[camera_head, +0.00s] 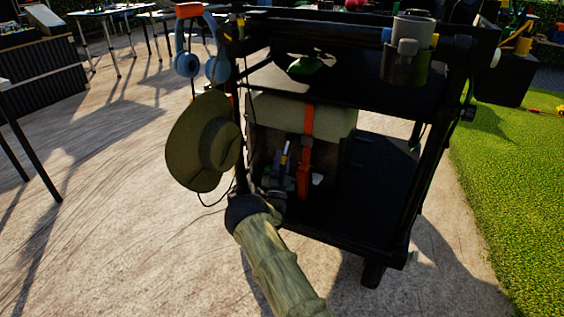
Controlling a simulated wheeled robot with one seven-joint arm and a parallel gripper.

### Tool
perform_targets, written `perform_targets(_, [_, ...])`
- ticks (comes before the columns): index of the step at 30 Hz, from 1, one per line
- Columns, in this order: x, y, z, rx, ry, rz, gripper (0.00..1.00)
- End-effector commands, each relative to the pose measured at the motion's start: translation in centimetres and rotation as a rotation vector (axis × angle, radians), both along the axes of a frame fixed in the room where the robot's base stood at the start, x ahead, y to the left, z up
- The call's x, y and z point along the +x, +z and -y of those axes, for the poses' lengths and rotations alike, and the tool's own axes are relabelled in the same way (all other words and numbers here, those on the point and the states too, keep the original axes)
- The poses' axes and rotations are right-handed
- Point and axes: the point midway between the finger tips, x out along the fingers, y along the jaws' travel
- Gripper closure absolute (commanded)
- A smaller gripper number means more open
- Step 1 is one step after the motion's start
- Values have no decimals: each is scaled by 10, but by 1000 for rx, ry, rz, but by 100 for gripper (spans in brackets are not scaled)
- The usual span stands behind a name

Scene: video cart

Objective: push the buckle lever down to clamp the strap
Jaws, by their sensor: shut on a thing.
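An orange strap (309,121) runs down the front of a pale case (265,108) on the cart's lower shelf. A small dark buckle part crosses the strap about halfway down. Below it, a wider orange piece (304,182), which looks like the buckle lever, hangs down along the case. My gripper (287,181) comes from the lower left, close against the left side of this orange piece. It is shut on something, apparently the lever. The fingertips are small and dark here, so the exact contact is hard to make out.
The black cart (335,222) has posts on both sides and an upper shelf (330,83) above the case. An olive hat (195,150) and blue headphones (188,63) hang at the left. A cup holder (404,70) sits at the upper right.

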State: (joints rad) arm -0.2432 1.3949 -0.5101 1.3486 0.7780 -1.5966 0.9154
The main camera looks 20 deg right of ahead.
Motion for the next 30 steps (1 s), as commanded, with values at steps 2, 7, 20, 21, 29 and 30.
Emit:
perform_targets(2, [0,0,1,0,-1,-2,99])
perform_targets(7, [0,0,0,0,-1,-2,61])
perform_targets(20, [-3,-2,-2,1,1,-2,55])
perform_targets(21, [-5,-4,-3,0,0,-2,55])
perform_targets(29, [-35,-30,-19,2,0,-6,55])
perform_targets(30, [-41,-34,-22,0,1,-7,55])
